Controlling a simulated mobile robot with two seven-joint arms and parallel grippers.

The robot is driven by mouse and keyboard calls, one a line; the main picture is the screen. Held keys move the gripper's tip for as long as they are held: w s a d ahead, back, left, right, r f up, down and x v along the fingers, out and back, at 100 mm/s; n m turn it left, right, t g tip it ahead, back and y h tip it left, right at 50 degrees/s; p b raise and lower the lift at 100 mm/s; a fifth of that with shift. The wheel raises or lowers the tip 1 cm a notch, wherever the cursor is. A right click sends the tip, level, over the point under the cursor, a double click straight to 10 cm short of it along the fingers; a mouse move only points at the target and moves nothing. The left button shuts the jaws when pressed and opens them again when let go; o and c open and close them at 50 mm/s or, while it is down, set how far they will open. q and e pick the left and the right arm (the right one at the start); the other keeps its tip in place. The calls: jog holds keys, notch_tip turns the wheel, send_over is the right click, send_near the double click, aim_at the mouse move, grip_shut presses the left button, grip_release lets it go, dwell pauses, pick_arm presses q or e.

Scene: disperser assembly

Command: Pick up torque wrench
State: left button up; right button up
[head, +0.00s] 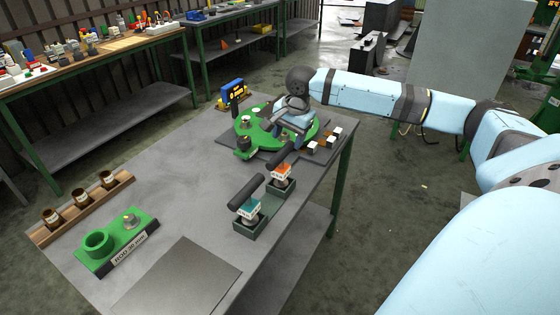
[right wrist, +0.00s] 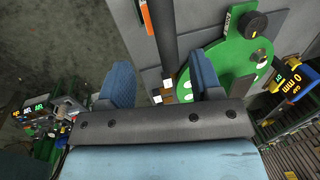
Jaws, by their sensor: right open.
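One has a teal head (head: 250,207) and the other an orange head (head: 282,172). My right gripper (head: 291,124) is over the far end of the bench, beyond the orange-headed wrench. In the right wrist view its blue fingers (right wrist: 163,82) are apart, with a long dark bar (right wrist: 164,35), likely a wrench handle, showing between them. Contact cannot be told. An orange part shows beside the bar at the top. My left gripper is out of view.
A round green fixture plate (head: 249,127) and a blue-yellow display (head: 233,92) are at the far end. Small white-topped blocks (head: 324,142) lie near the right edge. A wooden rack (head: 82,207) and a green block (head: 117,239) stand left. The bench middle is clear.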

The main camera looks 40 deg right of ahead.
aim_at(282, 152)
jog(key=f, duration=0.2)
jog(key=w+f, duration=0.1)
jog(key=f, duration=0.2)
jog(key=w+a+f, duration=0.1)
jog(key=f, duration=0.1)
jog(key=shift+f, duration=0.15)
grip_shut()
